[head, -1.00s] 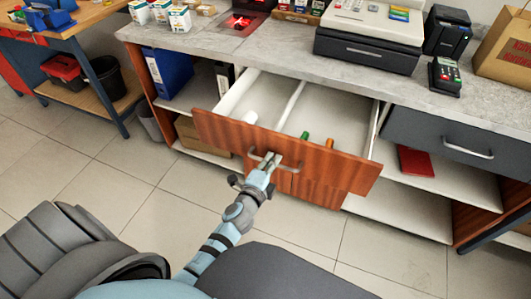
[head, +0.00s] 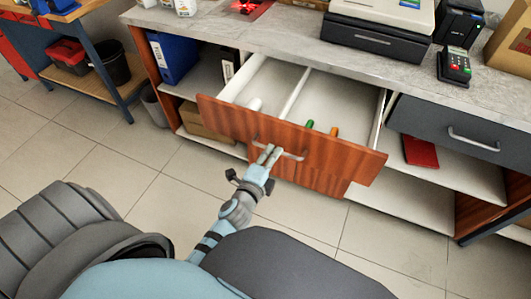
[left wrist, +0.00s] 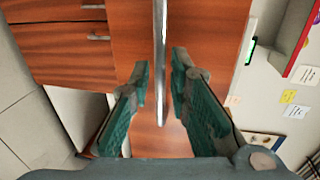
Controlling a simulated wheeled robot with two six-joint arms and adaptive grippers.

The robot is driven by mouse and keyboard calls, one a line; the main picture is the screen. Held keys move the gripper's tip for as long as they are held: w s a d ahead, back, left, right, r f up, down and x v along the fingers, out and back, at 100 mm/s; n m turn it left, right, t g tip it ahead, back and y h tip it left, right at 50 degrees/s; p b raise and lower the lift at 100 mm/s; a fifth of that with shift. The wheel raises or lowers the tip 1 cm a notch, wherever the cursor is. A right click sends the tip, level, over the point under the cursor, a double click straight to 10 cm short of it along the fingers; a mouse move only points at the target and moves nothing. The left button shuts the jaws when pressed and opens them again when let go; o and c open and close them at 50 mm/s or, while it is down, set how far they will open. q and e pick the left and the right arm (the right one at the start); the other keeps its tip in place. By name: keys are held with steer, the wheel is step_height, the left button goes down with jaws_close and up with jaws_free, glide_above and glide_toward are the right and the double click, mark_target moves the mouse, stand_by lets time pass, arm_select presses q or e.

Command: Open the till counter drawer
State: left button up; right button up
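The wood-fronted till counter drawer (head: 225,118) is pulled well out of the grey-topped counter, in the middle of the head view. Its white interior shows a divider, a white item, a green item and an orange item. A metal bar handle (head: 293,155) is on its front; in the left wrist view the handle (left wrist: 160,60) runs down the middle. My left gripper (head: 268,154) is at the handle, its fingers apart. The bar lies between the two fingers in the left wrist view, with gaps on both sides. My right gripper is not in view.
A closed dark drawer (head: 455,132) is to the right, above open shelves with a red book (head: 420,151). A card terminal (head: 454,66) and till (head: 375,37) stand on the counter (head: 280,43). A workbench (head: 75,28) is at left. Tiled floor (head: 120,175) is clear before the counter.

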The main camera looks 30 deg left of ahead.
arm_select(q)
steer(key=a+v, duration=0.1)
steer(key=v, duration=0.8)
steer(key=shift+d, duration=0.5)
steer(key=s+a+f+n+g, duration=0.1)
steer(key=s+f+n+g, duration=0.25)
steer(key=f, duration=0.75)
steer(key=s+f+n+g, duration=0.3)
steer(key=s+f, duration=0.2)
steer(key=f, duration=0.6)
steer(key=s+a+f+n+g, duration=0.1)
steer(key=s+f+n+g, duration=0.1)
steer(key=s+f, duration=0.3)
steer(key=s+a+f+n+g, duration=0.1)
steer(key=s+f+n+g, duration=0.2)
steer(key=s, duration=0.7)
steer(key=s+a+f+n+g, duration=0.2)
steer(key=s+f+n, duration=0.3)
steer(key=s, duration=0.3)
steer(key=shift+s+f+g+h, duration=0.35)
steer(key=shift+f+g+h, duration=0.1)
steer(key=shift+f, duration=0.35)
